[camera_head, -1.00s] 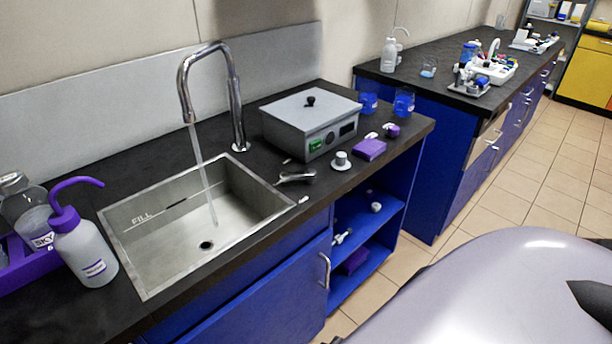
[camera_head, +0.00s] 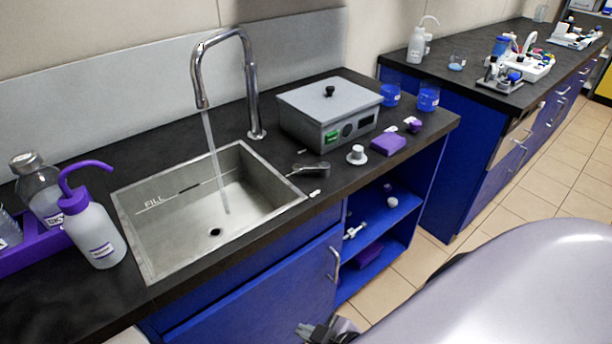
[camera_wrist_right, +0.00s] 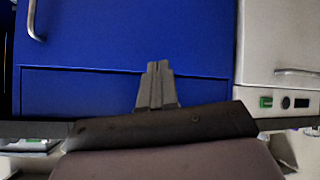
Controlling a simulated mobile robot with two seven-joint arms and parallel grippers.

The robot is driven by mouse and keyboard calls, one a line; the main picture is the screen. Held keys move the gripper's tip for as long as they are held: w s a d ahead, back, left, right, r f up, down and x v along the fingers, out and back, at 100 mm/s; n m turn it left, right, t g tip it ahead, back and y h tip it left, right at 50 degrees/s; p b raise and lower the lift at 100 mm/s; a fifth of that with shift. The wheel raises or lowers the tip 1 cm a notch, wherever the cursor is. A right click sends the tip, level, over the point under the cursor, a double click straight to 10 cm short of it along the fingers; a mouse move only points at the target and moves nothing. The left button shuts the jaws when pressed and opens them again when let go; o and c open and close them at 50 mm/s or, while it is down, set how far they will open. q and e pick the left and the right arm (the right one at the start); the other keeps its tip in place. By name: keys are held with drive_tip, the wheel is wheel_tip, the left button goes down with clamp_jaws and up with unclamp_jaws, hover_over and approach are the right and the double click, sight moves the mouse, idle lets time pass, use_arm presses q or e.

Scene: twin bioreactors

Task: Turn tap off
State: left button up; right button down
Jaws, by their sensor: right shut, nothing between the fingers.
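The chrome tap (camera_head: 253,90) arches over the steel sink (camera_head: 262,218). A stream of water (camera_head: 216,160) runs from its spout into the basin. A metal lever (camera_head: 308,169), which looks like the tap's handle, lies on the black counter right of the sink. My right gripper (camera_head: 312,331) shows at the bottom edge of the head view, low in front of the blue cabinet and well below and apart from the lever. In the right wrist view its fingers (camera_wrist_right: 158,66) are together and empty, before a blue panel. My left gripper is not in view.
Right of the lever are a grey lidded box (camera_head: 330,105), a white knob-shaped item (camera_head: 356,155) and a purple block (camera_head: 388,144). A wash bottle (camera_head: 92,230) stands left of the sink. A cabinet handle (camera_head: 335,265) sticks out near my right gripper.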

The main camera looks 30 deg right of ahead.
sight(304, 172)
drive_tip(key=w+r+n+h+p, duration=0.1)
drive_tip(key=w+r+n+h, duration=0.2)
drive_tip(key=w+r+n, duration=0.85)
drive_tip(key=d+r+n+t+h, duration=0.2)
drive_tip(key=d+r+n+h, duration=0.5)
drive_tip(key=n, duration=0.6)
drive_tip(key=shift+w+d+r+t+p, duration=0.35)
drive_tip(key=shift+d+p, duration=0.1)
drive_tip(key=shift+d, duration=0.5)
drive_tip(key=shift+w+f, duration=0.1)
drive_tip(key=x, duration=0.9)
drive_tip(key=r+x, duration=0.1)
drive_tip(key=x, duration=0.3)
drive_tip(key=shift+w+d+f, duration=0.15)
drive_tip(key=shift+w+d, duration=0.15)
drive_tip(key=shift+w, duration=0.05)
drive_tip(key=shift+w+a+b, duration=0.1)
drive_tip(key=shift+w+b, duration=0.05)
drive_tip(key=shift+b, duration=0.15)
